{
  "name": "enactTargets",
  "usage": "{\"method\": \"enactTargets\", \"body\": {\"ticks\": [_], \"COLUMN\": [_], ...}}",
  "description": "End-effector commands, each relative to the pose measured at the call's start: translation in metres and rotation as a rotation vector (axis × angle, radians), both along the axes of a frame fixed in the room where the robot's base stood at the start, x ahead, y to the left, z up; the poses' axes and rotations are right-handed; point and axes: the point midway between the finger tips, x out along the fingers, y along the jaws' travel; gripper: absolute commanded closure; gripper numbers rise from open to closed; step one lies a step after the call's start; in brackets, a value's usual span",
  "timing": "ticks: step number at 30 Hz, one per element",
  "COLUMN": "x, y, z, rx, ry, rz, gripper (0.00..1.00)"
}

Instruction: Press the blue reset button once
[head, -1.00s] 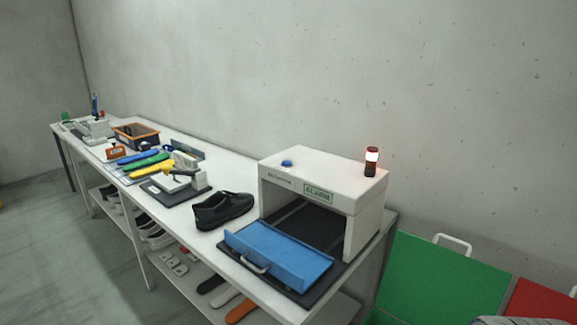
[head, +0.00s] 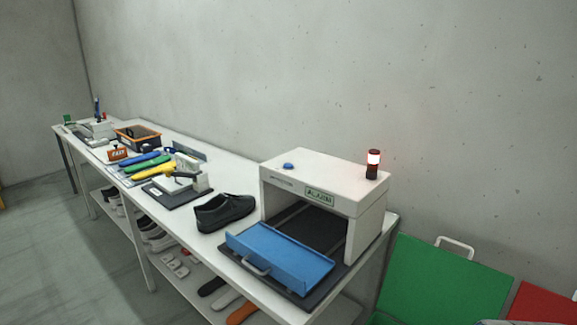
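The blue reset button (head: 288,166) is a small round cap on the top left of a white box-shaped detector (head: 325,180). The detector stands on the bench, open at the front, with a green label reading "ALARM" on its face. A lamp (head: 373,164) in red and white stands on the detector's right top edge, its white band lit. A blue tray (head: 283,256) with a handle sits in front of the detector's opening. My gripper is not in the head view.
A black shoe (head: 224,212) stands on the white bench (head: 213,170) left of the detector. Tools, coloured handles and an orange-rimmed bin (head: 138,135) lie farther left. Green (head: 440,280) and red (head: 541,304) panels stand at right. Floor at left is clear.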

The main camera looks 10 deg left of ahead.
Motion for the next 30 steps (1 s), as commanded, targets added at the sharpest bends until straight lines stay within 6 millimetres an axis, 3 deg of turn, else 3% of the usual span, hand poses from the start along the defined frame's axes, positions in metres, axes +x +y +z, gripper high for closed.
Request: {"method": "enactTargets", "body": {"ticks": [22, 30], "x": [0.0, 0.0], "y": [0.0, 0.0], "z": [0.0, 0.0], "rx": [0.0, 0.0], "ry": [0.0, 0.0], "rz": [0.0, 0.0], "gripper": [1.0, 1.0]}}
